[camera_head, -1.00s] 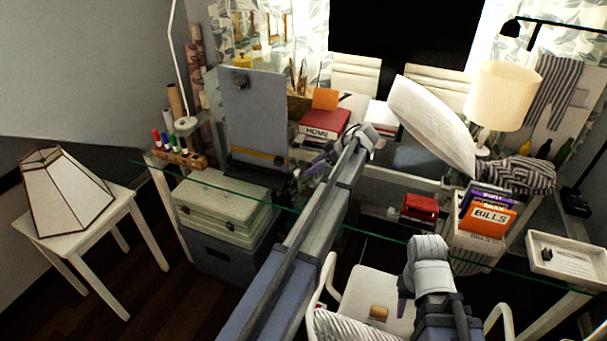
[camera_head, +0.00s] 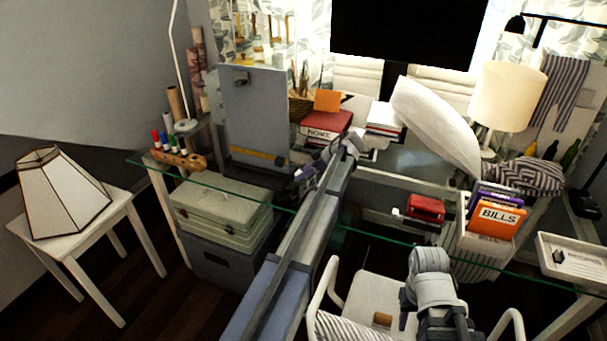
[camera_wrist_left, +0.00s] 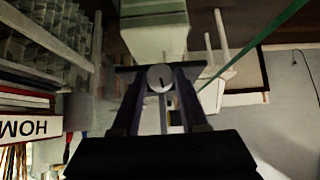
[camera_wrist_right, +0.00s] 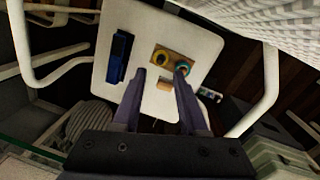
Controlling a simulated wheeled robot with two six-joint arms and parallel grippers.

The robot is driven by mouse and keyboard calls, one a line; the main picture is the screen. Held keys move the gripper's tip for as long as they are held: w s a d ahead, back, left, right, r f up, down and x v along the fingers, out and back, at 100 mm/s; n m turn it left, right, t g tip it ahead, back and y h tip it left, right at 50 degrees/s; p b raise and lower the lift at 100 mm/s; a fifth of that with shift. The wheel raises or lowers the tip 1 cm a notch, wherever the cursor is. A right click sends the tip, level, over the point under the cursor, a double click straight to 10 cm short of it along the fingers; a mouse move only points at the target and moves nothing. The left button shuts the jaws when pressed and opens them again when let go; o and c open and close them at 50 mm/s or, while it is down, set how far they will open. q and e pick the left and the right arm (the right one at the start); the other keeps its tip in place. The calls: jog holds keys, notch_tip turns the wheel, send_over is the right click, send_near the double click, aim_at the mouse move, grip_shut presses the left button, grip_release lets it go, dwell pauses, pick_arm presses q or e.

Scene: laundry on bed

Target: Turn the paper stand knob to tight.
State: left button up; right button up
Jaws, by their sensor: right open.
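The paper stand (camera_head: 253,110) is a grey-blue upright board on the glass desk, with a yellow strip low on its face. My left gripper (camera_head: 303,174) is at its lower right edge. In the left wrist view, a round pale knob (camera_wrist_left: 160,78) with a dark line across its face sits at the tips of my left gripper (camera_wrist_left: 161,72), one finger on each side. I cannot tell whether the fingers press on it. My right gripper (camera_wrist_right: 160,74) is open and empty above the white chair (camera_wrist_right: 190,35); it also shows in the head view (camera_head: 404,312).
A marker holder (camera_head: 178,158) is at the desk's left end. A red box (camera_head: 425,208) and an orange bills folder (camera_head: 492,217) are on the right. A pale green case (camera_head: 222,208) is below the desk.

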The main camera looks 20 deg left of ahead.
pick_arm(q)
grip_shut()
jog(key=shift+w+g, duration=0.1)
jog(key=shift+g, duration=0.2)
jog(key=shift+w+f+m+g+b, duration=0.1)
jog(key=shift+w+m+g+b, duration=0.1)
jog(key=shift+m+g, duration=0.25)
jog(key=shift+w+f+m+g+b, duration=0.1)
jog(key=shift+m+g+b, duration=0.15)
jog(key=shift+g, duration=0.3)
jog(key=shift+m+g+b, duration=0.5)
jog(key=shift+g+b, duration=0.2)
jog(key=shift+g, duration=0.2)
jog(key=shift+m+g+b, duration=0.3)
jog(key=shift+g+b, duration=0.05)
jog(key=shift+g, duration=0.15)
jog(key=o, duration=0.5)
grip_release()
